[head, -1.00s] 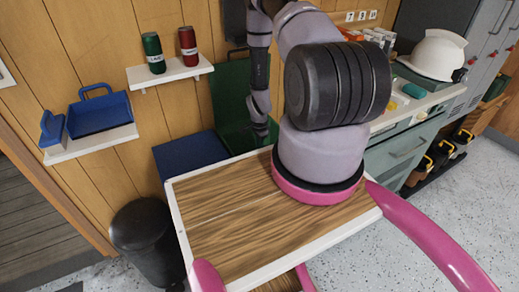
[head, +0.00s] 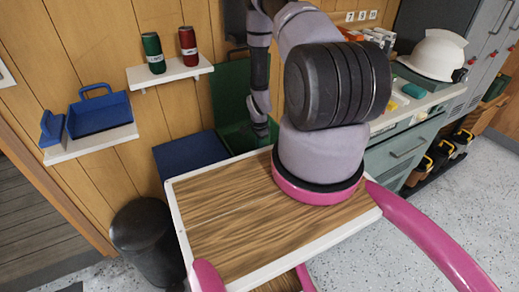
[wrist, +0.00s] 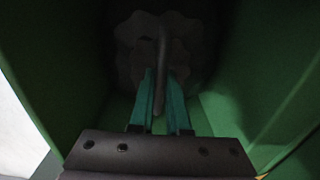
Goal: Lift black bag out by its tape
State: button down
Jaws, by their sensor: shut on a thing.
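The black bag (wrist: 185,45) shows dark and lumpy inside the green bin (wrist: 265,60) in the wrist view. A dark, narrow strip of tape (wrist: 161,45) stands up in front of the bag. My gripper (wrist: 161,82) has its two teal fingers on either side of the tape, shut on it. In the head view the green bin (head: 232,100) is open beyond the wooden tabletop, and my arm reaches down into it. My fingers and the bag are hidden there.
A blue bin (head: 184,158) stands left of the green one. A shelf (head: 170,76) with a green can and a red can is above. A black bin (head: 146,240) stands on the floor. A counter with a white helmet (head: 437,55) is at right.

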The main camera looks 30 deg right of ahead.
jog(key=shift+r, duration=0.1)
dwell(0.3)
jog(key=shift+r, duration=4.6)
notch_tip(320, 180, up, 9)
notch_tip(320, 180, up, 9)
notch_tip(320, 180, up, 9)
dwell(0.4)
